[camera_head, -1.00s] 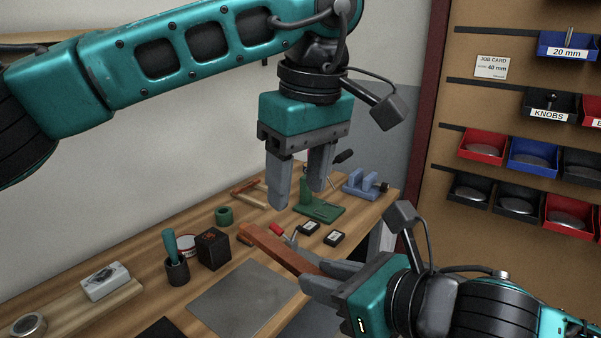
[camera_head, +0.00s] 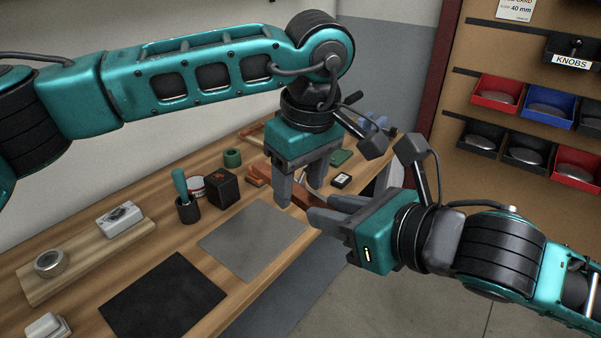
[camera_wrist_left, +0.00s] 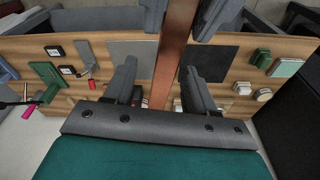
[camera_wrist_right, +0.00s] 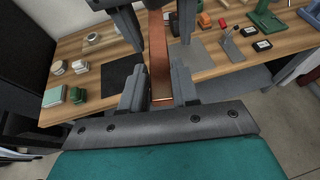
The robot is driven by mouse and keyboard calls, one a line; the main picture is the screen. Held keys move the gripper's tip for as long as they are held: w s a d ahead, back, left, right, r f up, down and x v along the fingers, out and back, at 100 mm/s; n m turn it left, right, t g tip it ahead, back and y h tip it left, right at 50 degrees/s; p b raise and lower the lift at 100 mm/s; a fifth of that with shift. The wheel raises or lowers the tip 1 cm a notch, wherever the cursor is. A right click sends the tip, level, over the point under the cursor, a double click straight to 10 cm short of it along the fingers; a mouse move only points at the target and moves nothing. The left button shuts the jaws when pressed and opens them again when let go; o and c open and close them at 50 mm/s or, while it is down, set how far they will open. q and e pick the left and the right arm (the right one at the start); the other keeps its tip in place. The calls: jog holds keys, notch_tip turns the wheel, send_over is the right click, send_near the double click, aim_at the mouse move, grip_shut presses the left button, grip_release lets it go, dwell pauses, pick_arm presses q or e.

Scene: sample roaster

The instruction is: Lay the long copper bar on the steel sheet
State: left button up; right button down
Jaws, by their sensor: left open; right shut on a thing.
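The long copper bar (camera_wrist_right: 158,50) is held by my right gripper (camera_head: 325,208), which is shut on it. My left gripper (camera_head: 300,193) is open, pointing down, with its fingers on either side of the bar. In the left wrist view the bar (camera_wrist_left: 175,40) runs between the left fingers with a gap. The bar is mostly hidden by the grippers in the head view. The steel sheet (camera_head: 252,240) lies flat and bare on the bench, left of and below both grippers.
A black mat (camera_head: 162,297) lies beside the sheet. A dark pot with a teal-handled tool (camera_head: 188,208), a dark box (camera_head: 223,188) and a green ring (camera_head: 232,158) stand behind. A board (camera_head: 85,255) holds a white block and a tin. Bins hang at the right.

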jog(key=shift+r, duration=0.1)
pick_arm(q)
jog(key=c, duration=0.8)
jog(key=shift+d, duration=0.1)
grip_shut()
pick_arm(e)
jog(key=shift+s+a, duration=0.1)
pick_arm(q)
jog(key=shift+r, duration=0.1)
pick_arm(e)
jog(key=c, duration=0.8)
grip_release()
jog(key=shift+o, duration=0.2)
